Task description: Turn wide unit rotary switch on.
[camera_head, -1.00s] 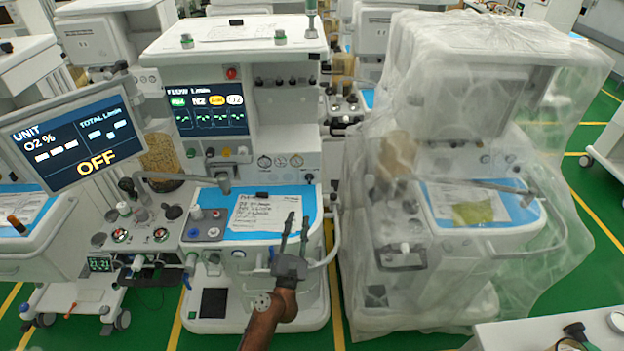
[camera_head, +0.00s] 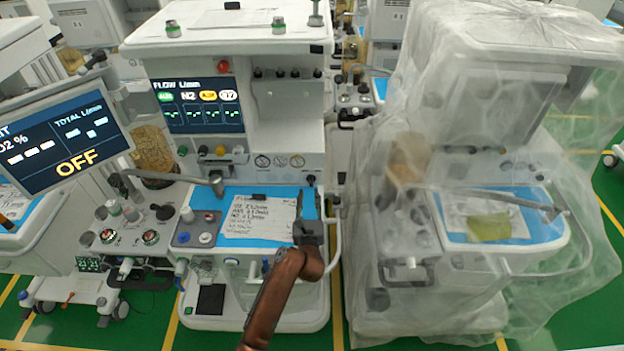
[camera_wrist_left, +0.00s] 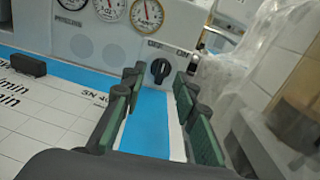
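The wide unit (camera_head: 228,90) stands in the middle of the head view, with a flow screen and a blue work surface. Its black rotary switch (camera_wrist_left: 159,70) shows in the left wrist view on the light front panel, below the OFF and ON labels; it also shows small in the head view (camera_head: 311,180). The knob's exact pointing is hard to tell. My left gripper (camera_wrist_left: 159,82) is open and empty, with its fingers on either side of the switch in that view, apparently still short of it. In the head view the gripper (camera_head: 309,205) is over the blue surface's right end.
A tilted screen (camera_head: 62,140) at the left reads OFF. A paper sheet (camera_head: 260,216) and a small black block (camera_wrist_left: 28,65) lie on the work surface. Round gauges (camera_wrist_left: 147,14) sit left of the switch. A plastic-covered unit (camera_head: 480,120) stands close on the right.

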